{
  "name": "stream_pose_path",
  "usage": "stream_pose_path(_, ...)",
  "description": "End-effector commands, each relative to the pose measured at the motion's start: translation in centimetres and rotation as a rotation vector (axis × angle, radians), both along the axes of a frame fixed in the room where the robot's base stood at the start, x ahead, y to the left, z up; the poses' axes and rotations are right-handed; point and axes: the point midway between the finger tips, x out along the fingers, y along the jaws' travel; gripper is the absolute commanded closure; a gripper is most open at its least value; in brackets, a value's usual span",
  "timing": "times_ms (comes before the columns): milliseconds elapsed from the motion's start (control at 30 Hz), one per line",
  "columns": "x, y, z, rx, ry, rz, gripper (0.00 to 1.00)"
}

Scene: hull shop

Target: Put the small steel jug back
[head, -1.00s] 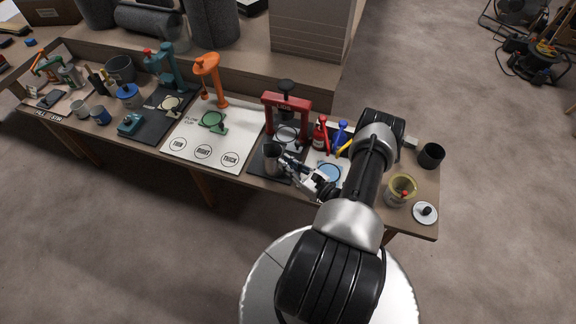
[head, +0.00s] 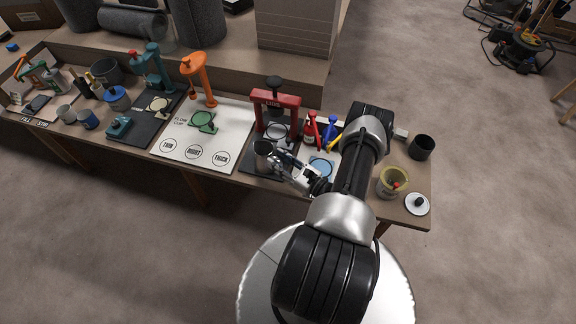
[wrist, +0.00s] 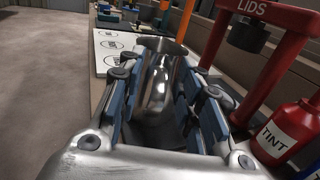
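The small steel jug (head: 263,150) stands upright at the left part of a dark mat (head: 252,171), in front of the red press. In the wrist view the shiny jug (wrist: 160,85) fills the space between the blue finger pads. My gripper (head: 277,158) reaches it from the right, with a finger on each side. The gripper (wrist: 158,100) looks shut on the jug's body. The jug's base is hidden, so I cannot tell whether it touches the mat.
The red press (head: 276,98) stands just behind. A red tint bottle (head: 311,128) and a blue one (head: 332,132) are to the right. A white board (head: 186,153) with printed circles lies left. A yellow-rimmed pot (head: 391,183) and a white lid (head: 417,204) are at the right end.

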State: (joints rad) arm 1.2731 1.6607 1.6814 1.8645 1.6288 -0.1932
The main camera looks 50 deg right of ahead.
Motion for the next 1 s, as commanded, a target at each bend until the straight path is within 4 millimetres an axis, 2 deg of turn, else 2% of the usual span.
stream_pose_path(167, -2.6, -0.2, 0.3, 0.002, 0.0, -0.008, 0.68)
stream_pose_path(400, -8.0, -0.2, 0.3, 0.0, -0.001, -0.008, 0.68)
stream_pose_path(600, -11.0, -0.1, 0.2, 0.0, 0.0, -0.004, 0.68)
stream_pose_path(800, -12.0, 0.0, 0.2, 0.0, -0.001, -0.001, 0.68)
stream_pose_path(933, -11.9, 0.0, 0.3, -0.004, 0.0, 0.008, 0.68)
stream_pose_path(1000, -11.4, 0.0, 1.2, -0.021, 0.004, 0.044, 0.68)
